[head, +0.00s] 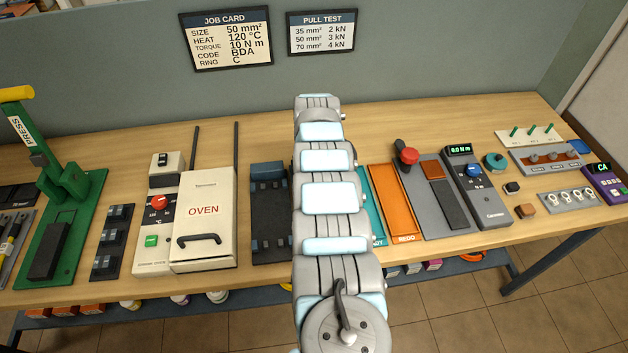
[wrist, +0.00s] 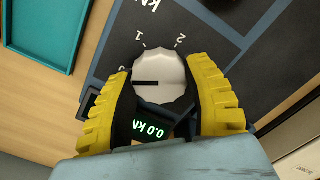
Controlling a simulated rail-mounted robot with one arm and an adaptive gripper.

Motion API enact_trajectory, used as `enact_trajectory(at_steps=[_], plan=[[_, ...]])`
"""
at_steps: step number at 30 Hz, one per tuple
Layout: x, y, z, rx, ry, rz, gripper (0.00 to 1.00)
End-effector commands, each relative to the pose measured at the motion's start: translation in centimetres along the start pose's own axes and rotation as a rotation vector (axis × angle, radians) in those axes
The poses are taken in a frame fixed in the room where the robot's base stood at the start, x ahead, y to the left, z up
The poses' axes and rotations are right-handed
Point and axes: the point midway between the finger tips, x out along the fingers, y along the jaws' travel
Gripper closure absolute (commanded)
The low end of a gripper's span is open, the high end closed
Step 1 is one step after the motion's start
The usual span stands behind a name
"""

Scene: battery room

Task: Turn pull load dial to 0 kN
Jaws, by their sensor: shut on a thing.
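In the wrist view, the pull load dial (wrist: 162,78) is a round white knob with a black pointer line, set on a dark panel (wrist: 105,62). Its pointer aims left, close to a partly hidden mark that looks like 0; 1 and 2 stand farther round. The small display (wrist: 152,130) reads 0.0 kN in green, upside down in this view. My gripper (wrist: 161,80) has its yellow ribbed fingers on both sides of the dial, shut on it. In the head view my arm covers the dial and the gripper.
A teal tray (head: 373,207) lies just right of my arm, with the orange REDO tray (head: 392,202) beyond it. A dark fixture (head: 268,222) and the oven (head: 204,215) stand to the left. The PULL TEST card (head: 321,32) hangs on the wall.

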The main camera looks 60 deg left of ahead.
Motion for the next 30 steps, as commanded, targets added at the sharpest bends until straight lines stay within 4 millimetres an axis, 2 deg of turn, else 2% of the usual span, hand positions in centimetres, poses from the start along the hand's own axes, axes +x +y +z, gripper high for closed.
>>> enact_trajectory(at_steps=[6, 7, 9, 18, 22, 26, 30], plan=[[0.1, 0.0, 0.1, 0.002, 0.0, 0.0, 0.84], [0.1, 0.0, 0.1, 0.002, 0.0, 0.0, 0.39], [0.1, 0.0, 0.0, 0.002, 0.0, 0.0, 0.19], [0.0, 0.0, 0.0, 0.002, 0.0, 0.0, 0.19], [-0.7, 0.1, 0.0, 0.003, 0.001, 0.001, 0.19], [-2.4, 0.2, 0.1, 0.005, 0.003, 0.003, 0.19], [-5.2, 0.2, 0.0, 0.004, 0.002, 0.005, 0.19]])
